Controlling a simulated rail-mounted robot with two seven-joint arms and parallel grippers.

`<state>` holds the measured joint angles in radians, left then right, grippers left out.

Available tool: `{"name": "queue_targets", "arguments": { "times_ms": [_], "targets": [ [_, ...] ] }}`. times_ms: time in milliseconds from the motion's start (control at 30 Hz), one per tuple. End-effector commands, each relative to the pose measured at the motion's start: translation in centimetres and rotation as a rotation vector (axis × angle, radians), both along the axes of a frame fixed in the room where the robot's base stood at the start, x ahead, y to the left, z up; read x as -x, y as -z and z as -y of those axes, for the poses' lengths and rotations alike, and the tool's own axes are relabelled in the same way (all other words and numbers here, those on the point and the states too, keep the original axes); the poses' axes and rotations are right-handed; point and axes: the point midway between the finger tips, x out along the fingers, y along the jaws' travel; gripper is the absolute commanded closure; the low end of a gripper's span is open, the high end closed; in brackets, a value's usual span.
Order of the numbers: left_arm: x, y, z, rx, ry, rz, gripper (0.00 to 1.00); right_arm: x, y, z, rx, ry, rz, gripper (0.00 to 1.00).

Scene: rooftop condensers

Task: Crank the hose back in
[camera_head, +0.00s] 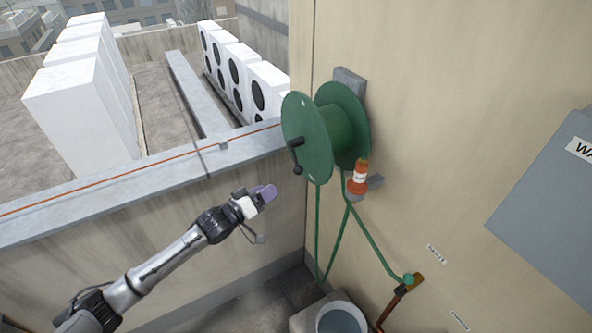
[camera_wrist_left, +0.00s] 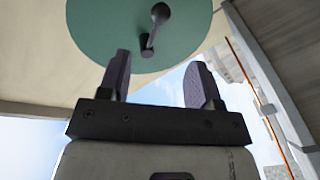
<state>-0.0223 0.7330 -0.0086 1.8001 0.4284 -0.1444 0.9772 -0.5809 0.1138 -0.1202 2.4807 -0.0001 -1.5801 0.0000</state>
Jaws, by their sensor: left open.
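A green hose reel (camera_head: 308,137) is mounted on the beige wall, with a black crank handle (camera_head: 295,155) on its near face. Green hose (camera_head: 319,230) hangs from the reel in a loop and runs to a brownish wall fitting (camera_head: 408,284). My left gripper (camera_head: 266,193) is open and empty, below and left of the crank, apart from it. In the left wrist view the open fingers (camera_wrist_left: 157,80) point toward the reel's green disc (camera_wrist_left: 105,30), with the crank (camera_wrist_left: 156,27) beyond and between them. My right gripper is not in view.
An orange-red bottle (camera_head: 358,177) with a white label is beside the reel. A grey bucket (camera_head: 341,318) stands below. A parapet ledge (camera_head: 140,181) with an orange line runs to the left. A grey wall box (camera_head: 555,205) is at right.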

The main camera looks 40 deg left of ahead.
Motion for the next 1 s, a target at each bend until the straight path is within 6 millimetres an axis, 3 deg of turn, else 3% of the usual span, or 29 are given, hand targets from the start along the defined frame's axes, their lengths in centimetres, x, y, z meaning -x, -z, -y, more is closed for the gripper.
{"name": "queue_targets", "arguments": {
  "times_ms": [267,700,1000],
  "targets": [
    [-2.0,-0.1,0.2,0.040,-0.001,-0.005,0.42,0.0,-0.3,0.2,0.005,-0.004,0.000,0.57],
    [-9.4,-0.1,1.1,0.037,-0.002,-0.007,0.42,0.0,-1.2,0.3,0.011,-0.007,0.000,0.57],
    [-12.6,0.0,1.5,0.036,-0.001,-0.008,0.42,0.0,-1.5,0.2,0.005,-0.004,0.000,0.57]
  ]
}}
